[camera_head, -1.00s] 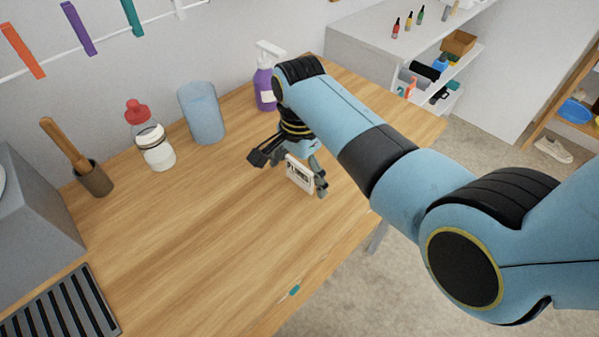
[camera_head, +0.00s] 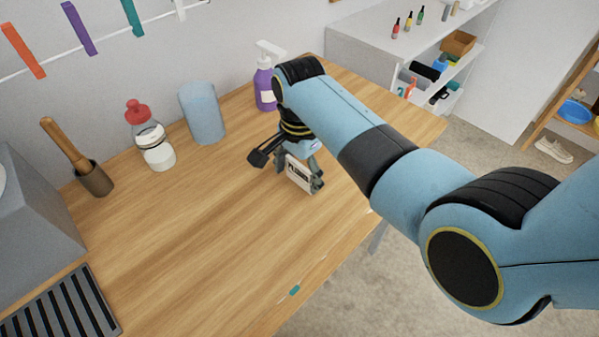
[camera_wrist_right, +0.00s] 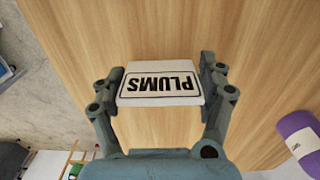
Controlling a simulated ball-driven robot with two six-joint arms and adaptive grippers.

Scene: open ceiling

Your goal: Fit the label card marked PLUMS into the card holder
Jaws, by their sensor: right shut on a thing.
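The white label card (camera_head: 299,176) with dark PLUMS lettering is held on edge between the fingers of my right gripper (camera_head: 298,173), over the wooden table. In the right wrist view the PLUMS card (camera_wrist_right: 160,101) spans the gap between the two fingers of my right gripper (camera_wrist_right: 161,84), and its lettering appears upside down. In the head view a finger partly covers the lettering. I cannot make out the card holder for certain in either view. My left gripper is not in view.
A small teal piece (camera_head: 295,290) lies at the front edge. The middle is clear.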

